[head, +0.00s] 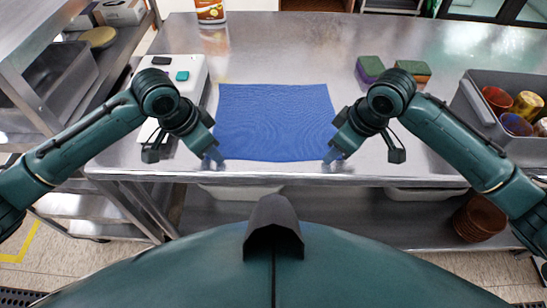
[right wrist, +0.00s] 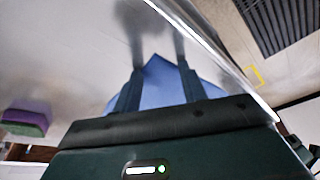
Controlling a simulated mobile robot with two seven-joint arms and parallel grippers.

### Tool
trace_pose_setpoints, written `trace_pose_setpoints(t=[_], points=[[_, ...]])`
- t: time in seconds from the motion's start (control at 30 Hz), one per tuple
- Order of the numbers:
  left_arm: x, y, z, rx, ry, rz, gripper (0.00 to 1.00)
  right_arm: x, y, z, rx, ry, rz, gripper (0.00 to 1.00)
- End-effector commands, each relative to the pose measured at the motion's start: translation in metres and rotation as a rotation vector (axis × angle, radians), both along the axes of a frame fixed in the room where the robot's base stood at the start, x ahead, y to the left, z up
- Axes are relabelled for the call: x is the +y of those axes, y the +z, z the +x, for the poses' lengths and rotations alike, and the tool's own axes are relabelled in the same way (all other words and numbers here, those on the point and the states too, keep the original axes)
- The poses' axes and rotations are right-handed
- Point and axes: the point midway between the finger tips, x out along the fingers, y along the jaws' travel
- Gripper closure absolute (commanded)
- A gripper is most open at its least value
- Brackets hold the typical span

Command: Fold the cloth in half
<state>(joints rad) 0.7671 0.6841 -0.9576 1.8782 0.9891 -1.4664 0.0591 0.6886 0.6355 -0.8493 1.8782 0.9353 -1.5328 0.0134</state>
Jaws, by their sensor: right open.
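The blue cloth (head: 275,118) lies flat and spread out on the steel counter, its near edge close to the counter's front edge. My left gripper (head: 215,160) is at the cloth's near left corner; its fingers are too small to tell open from shut. My right gripper (head: 332,157) is at the near right corner. In the right wrist view my right gripper (right wrist: 160,75) is open, with a corner of the cloth (right wrist: 156,92) showing between its two fingers. The fingers are not closed on it.
A white device (head: 190,72) with a green item on it stands left of the cloth. Green-topped sponges (head: 412,70) lie at the back right. A grey bin (head: 470,108) with cups stands at the far right. A bottle (head: 210,10) stands at the back. The counter behind the cloth is clear.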

Motion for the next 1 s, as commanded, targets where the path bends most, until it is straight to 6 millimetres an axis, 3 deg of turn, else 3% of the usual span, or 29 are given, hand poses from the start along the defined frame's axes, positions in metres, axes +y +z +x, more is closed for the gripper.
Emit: trace_pose_setpoints(t=[1.0], points=[[0.0013, -0.0017, 0.0001, 0.002, 0.003, 0.004, 1.00, -0.0007, -0.0024, -0.0009, 0.004, -0.001, -0.003, 1.00]])
